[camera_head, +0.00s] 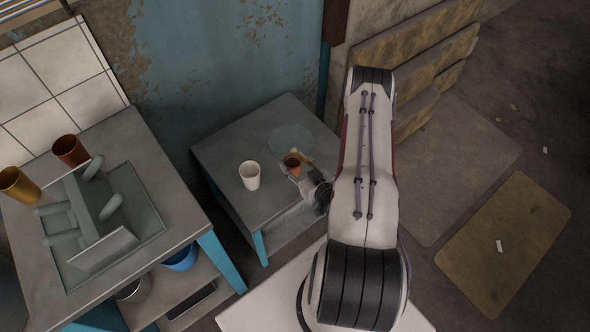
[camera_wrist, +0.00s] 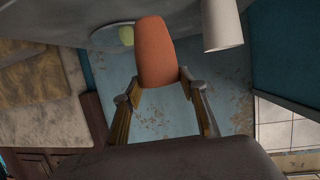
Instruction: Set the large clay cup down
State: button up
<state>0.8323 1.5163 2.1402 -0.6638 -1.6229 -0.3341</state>
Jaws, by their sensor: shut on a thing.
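The large clay cup (camera_head: 292,162) is reddish-orange and shows in the head view over the grey side table (camera_head: 225,150). In the wrist view the clay cup (camera_wrist: 155,50) stands between the two fingers of my gripper (camera_wrist: 158,80). My gripper (camera_head: 295,170) is shut on the cup's sides. The wrist picture is upside down, with the tabletop (camera_wrist: 75,35) at the top. The cup looks roughly upright. I cannot tell whether its base touches the table. My arm hides the right part of the table.
A white cup (camera_head: 250,175) stands left of the clay cup. A translucent round plate (camera_head: 289,138) with a small yellow-green thing (camera_head: 294,151) lies behind it. The left counter (camera_head: 150,200) holds a dark red cup (camera_head: 70,150), an ochre cup (camera_head: 18,185) and a rack (camera_head: 90,205).

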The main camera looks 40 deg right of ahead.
aim_at(297, 172)
jog(key=shift+f, duration=0.1)
jog(key=shift+f, duration=2)
jog(key=shift+f, duration=0.1)
jog(key=o, duration=1.1)
jog(key=shift+o, duration=0.2)
jog(key=v, duration=1.2)
